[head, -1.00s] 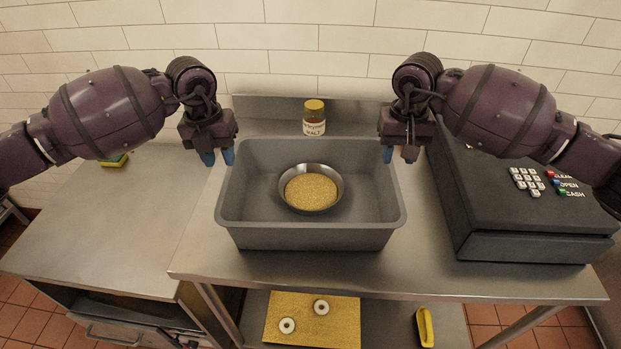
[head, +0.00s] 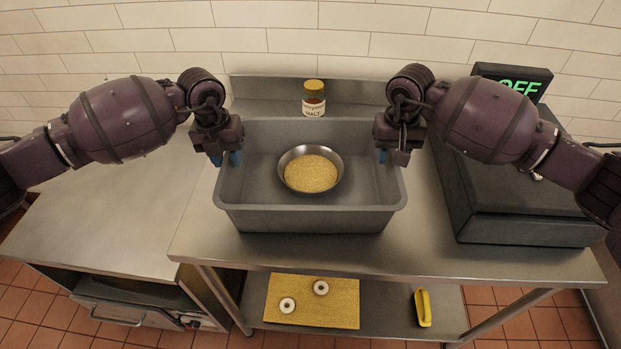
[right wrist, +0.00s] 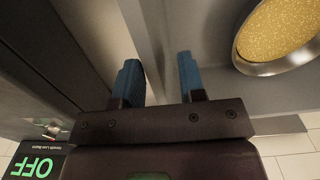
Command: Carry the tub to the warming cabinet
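The grey tub (head: 305,220) stands on the steel table and holds a metal bowl (head: 287,163) of yellow grain. My left gripper (head: 226,158) is at the tub's left rim, with its blue fingers apart and partly hidden. My right gripper (head: 391,157) is at the right rim. In the right wrist view my right gripper (right wrist: 160,82) is open, with the tub's wall running between its fingers and the bowl (right wrist: 270,67) to the right. A cabinet with a handled front (head: 125,312), perhaps the warming cabinet, shows under the left counter.
A malt jar (head: 313,100) stands behind the tub. The left counter (head: 110,225) looks clear. A board (head: 315,310) with two white rings and a yellow object (head: 423,307) lie on the lower shelf.

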